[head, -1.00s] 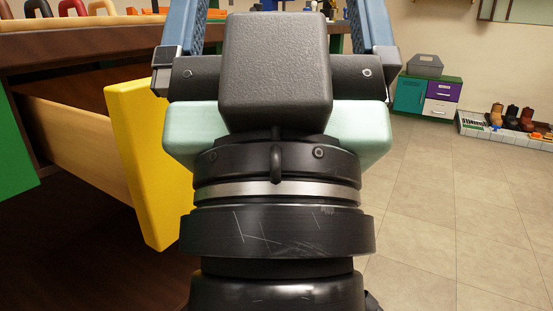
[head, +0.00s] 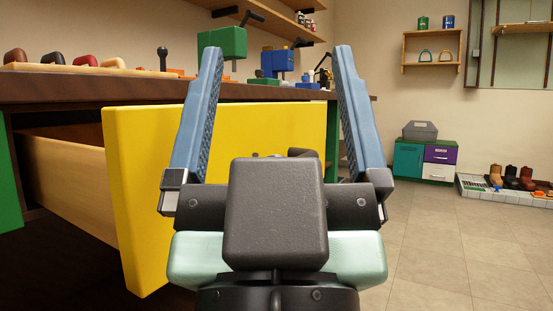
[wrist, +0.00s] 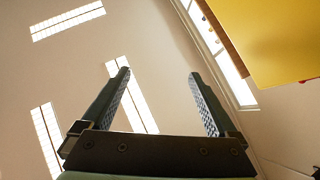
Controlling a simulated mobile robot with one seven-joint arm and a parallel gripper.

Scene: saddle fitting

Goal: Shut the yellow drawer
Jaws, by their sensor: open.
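The yellow drawer (head: 145,205) is pulled out from under the workbench on the left of the head view. Its yellow front faces me and its wooden side panel (head: 65,180) shows. My gripper (head: 277,65) is open and empty, its two blue fingers pointing up in front of the drawer front. The gripper hides part of the front's right side, and I cannot tell whether it touches. In the wrist view the gripper (wrist: 158,75) is open against wall and ceiling lights, and a yellow panel (wrist: 285,40), likely the drawer front, shows at the upper right.
The workbench top (head: 60,90) above the drawer holds handles, a green machine (head: 222,45) and a blue machine (head: 278,62). A cabinet (head: 425,160) and a row of boots (head: 510,177) stand at the far right. The tiled floor (head: 430,240) on the right is clear.

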